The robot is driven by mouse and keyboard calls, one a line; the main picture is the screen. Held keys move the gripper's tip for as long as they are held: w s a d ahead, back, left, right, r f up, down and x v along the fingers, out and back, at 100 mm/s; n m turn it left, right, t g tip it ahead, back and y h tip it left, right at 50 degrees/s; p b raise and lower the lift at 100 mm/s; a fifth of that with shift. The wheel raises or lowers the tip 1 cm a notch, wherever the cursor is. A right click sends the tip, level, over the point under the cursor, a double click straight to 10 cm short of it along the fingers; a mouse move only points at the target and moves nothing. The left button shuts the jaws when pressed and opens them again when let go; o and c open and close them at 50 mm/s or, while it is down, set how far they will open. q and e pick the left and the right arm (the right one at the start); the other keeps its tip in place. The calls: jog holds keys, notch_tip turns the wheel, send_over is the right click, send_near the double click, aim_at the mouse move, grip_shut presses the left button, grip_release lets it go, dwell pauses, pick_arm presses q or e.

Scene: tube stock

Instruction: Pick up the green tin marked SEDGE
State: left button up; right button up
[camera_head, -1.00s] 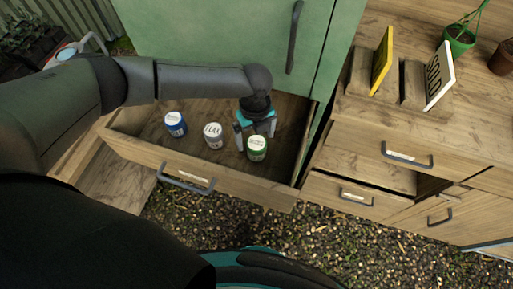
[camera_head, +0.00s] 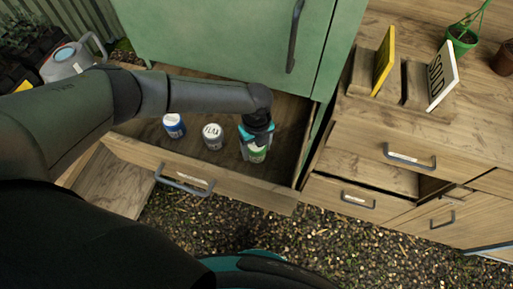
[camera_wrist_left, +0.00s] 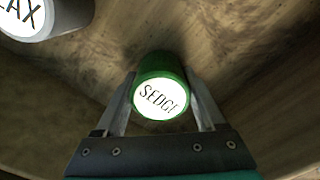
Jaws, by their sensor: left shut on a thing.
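The green tin marked SEDGE (camera_head: 257,155) stands in the open wooden drawer, at its right end. In the left wrist view the SEDGE tin (camera_wrist_left: 161,92) shows its white lettered lid between the two fingers. My left gripper (camera_head: 256,146) reaches down from above and is shut on the tin. In the left wrist view the left gripper (camera_wrist_left: 160,110) has one finger on each side of the tin. Whether the tin touches the drawer floor is hard to tell. My right gripper is not in view.
A white tin marked FLAX (camera_head: 212,137) stands left of the gripper, and a blue tin (camera_head: 174,126) farther left. The drawer front (camera_head: 230,184) and green cabinet (camera_head: 225,40) bound the space. A wooden cabinet with a SOLD sign (camera_head: 440,76) is at right.

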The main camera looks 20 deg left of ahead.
pick_arm(q)
jog(key=c, duration=0.9)
